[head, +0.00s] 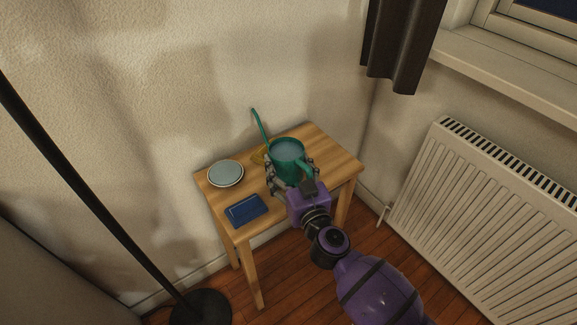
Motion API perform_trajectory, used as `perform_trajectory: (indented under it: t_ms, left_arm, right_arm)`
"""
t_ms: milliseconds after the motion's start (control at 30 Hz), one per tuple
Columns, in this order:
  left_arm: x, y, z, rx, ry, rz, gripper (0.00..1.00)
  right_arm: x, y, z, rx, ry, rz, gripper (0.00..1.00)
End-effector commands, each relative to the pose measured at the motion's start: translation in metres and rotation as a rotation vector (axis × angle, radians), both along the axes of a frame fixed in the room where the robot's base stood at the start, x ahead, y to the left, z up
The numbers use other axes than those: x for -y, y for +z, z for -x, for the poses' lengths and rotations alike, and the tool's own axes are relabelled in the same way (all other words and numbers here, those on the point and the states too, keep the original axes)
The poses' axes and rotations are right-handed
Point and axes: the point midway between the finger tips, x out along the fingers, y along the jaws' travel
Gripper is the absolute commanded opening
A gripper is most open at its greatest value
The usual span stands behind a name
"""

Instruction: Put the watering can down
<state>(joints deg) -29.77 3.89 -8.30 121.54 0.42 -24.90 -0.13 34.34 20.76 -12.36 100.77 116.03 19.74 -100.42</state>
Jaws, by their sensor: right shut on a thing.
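The watering can (285,150) is green with a long thin spout that points up and to the left. It is upright and appears over the middle of the small wooden table (335,163); I cannot tell whether its base touches the top. My right gripper (292,173) is shut on the watering can from the near side, its fingers around the body. The fingers hide the lower part of the can. My left gripper is not in view.
A pale plate (225,173) and a blue book-like object (246,210) lie on the table's left side. A black lamp pole (90,190) stands left, a radiator (490,220) right. The table's right end is bare.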

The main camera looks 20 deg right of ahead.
Motion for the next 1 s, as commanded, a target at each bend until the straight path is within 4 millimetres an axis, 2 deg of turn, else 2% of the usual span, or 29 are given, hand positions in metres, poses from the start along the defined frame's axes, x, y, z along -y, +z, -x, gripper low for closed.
perform_trajectory:
  t_ms: [100, 133, 233, 667, 767, 1000]
  left_arm:
    - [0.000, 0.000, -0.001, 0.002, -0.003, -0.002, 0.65]
    - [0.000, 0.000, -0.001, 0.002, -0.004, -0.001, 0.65]
    - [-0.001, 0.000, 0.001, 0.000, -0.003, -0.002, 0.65]
    - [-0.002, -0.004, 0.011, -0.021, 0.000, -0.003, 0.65]
    - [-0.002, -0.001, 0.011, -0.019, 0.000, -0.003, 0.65]
    - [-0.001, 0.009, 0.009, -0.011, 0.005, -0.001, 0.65]
  right_arm:
    - [0.000, -0.002, 0.000, 0.003, 0.001, 0.002, 0.18]
    - [0.000, -0.003, 0.000, 0.000, 0.000, 0.002, 0.71]
    - [0.000, -0.003, 0.000, 0.000, 0.000, 0.001, 0.85]
    - [0.000, 0.001, 0.000, 0.000, 0.000, -0.001, 0.86]
    - [0.002, 0.000, 0.012, -0.004, -0.001, 0.002, 0.86]
    - [0.006, 0.000, 0.064, -0.004, 0.000, 0.002, 0.86]
